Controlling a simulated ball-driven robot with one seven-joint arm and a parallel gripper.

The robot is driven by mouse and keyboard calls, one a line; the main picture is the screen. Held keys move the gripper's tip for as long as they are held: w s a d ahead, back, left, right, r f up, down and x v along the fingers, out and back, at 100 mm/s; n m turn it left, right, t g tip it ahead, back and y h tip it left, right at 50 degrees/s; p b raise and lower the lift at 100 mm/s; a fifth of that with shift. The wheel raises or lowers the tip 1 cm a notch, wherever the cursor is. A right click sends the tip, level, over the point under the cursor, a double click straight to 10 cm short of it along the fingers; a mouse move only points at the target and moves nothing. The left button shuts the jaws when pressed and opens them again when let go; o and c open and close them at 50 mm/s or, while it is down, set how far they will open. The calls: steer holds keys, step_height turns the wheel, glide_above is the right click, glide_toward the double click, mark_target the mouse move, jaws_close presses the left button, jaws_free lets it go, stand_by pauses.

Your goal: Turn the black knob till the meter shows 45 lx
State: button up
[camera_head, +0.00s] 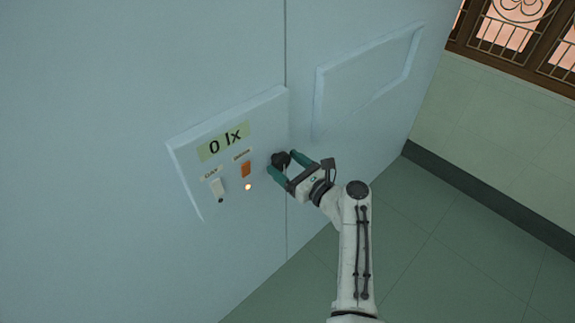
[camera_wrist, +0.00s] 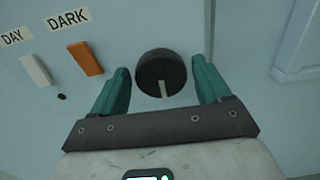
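The black knob (camera_head: 281,160) sits on the right part of a panel on the pale blue wall. In the wrist view the knob (camera_wrist: 161,72) is round, with a pale pointer mark toward the bottom of the picture. My gripper (camera_head: 284,163) is open, its green fingers on either side of the knob. In the wrist view, gaps show between the knob and both fingers (camera_wrist: 162,80). The meter (camera_head: 226,141) above the switches reads 0 lx.
A white switch (camera_head: 217,187) labelled DAY and an orange switch (camera_head: 246,170) labelled DARK are left of the knob. A small lamp (camera_head: 248,187) glows below the orange switch. A raised blank panel (camera_head: 365,80) is at upper right. The floor at lower right is clear.

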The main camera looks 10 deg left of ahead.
steer(key=c, duration=0.8)
steer(key=shift+f+n, duration=0.1)
steer(key=shift+n, duration=0.2)
steer(key=n+b, duration=0.2)
steer(key=n, duration=0.2)
steer(key=shift+s+f+b, duration=0.1)
steer(key=shift+f+b, duration=0.05)
steer(key=shift+b, duration=0.25)
steer(key=n+b, duration=0.1)
steer(key=n, duration=0.1)
steer(key=n+b, duration=0.2)
steer(key=shift+s+a+f+n, duration=0.1)
steer(key=shift+f+n, duration=0.05)
steer(key=shift+n, duration=0.25)
steer(key=n+b, duration=0.4)
steer(key=n, duration=0.1)
steer(key=shift+f+b, duration=0.1)
steer(key=shift+b, duration=0.25)
steer(key=shift+n+b, duration=0.9)
steer(key=shift+n, duration=0.3)
